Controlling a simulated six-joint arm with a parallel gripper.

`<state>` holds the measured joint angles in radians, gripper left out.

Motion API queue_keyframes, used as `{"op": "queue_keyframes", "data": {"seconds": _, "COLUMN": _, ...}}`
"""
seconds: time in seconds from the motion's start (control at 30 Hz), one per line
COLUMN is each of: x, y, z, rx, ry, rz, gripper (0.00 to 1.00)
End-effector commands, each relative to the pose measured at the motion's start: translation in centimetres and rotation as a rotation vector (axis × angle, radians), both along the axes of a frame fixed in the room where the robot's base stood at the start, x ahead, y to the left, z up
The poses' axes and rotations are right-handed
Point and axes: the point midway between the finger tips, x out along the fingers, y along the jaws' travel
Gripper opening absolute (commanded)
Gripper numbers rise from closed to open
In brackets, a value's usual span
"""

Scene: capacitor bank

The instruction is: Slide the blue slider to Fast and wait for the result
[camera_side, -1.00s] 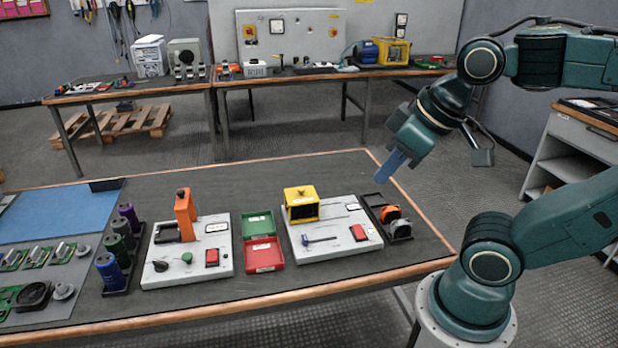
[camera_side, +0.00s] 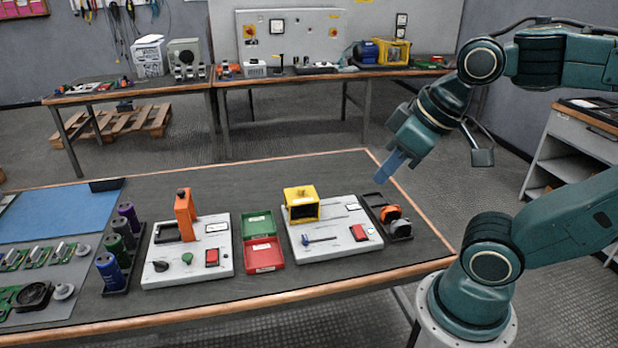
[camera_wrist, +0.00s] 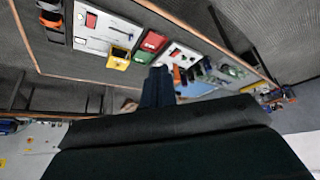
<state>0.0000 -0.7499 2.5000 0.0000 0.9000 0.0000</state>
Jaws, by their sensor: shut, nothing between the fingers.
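The blue slider (camera_side: 318,239) lies in a slot on the white panel (camera_side: 345,240) at the right of the bench, in the side view. It sits toward the left part of its slot; any label is too small to read. A yellow box-shaped unit (camera_side: 302,203) and a red button (camera_side: 359,232) are on the same panel. My gripper (camera_side: 391,168) has blue fingers, is shut and empty, and hangs in the air above the bench's back right, well apart from the slider. In the wrist view the gripper's fingers (camera_wrist: 158,88) point toward the bench.
A black tray (camera_side: 371,199) with an orange and a grey part stands right of the panel. Green and red bins (camera_side: 264,255) stand left of it. Further left are another white panel with an orange upright (camera_side: 185,215) and a rack of cylinders (camera_side: 107,270). The bench's back middle is clear.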

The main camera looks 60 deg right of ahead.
Motion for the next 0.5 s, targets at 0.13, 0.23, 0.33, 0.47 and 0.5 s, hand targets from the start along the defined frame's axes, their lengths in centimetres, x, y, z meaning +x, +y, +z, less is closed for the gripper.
{"op": "queue_keyframes", "data": {"seconds": 0.13, "x": 0.00, "y": 0.00, "z": 0.00, "rx": 0.000, "ry": 0.000, "rz": 0.000, "gripper": 0.00}}
{"op": "queue_keyframes", "data": {"seconds": 0.23, "x": 0.00, "y": 0.00, "z": 0.00, "rx": 0.000, "ry": 0.000, "rz": 0.000, "gripper": 0.00}}
{"op": "queue_keyframes", "data": {"seconds": 0.33, "x": 0.00, "y": 0.00, "z": 0.00, "rx": 0.000, "ry": 0.000, "rz": 0.000, "gripper": 0.00}}
{"op": "queue_keyframes", "data": {"seconds": 0.47, "x": 0.01, "y": 0.00, "z": 0.00, "rx": 0.000, "ry": 0.000, "rz": 0.000, "gripper": 0.14}}
{"op": "queue_keyframes", "data": {"seconds": 0.5, "x": 0.05, "y": -0.01, "z": 0.01, "rx": 0.000, "ry": 0.001, "rz": -0.001, "gripper": 0.22}}
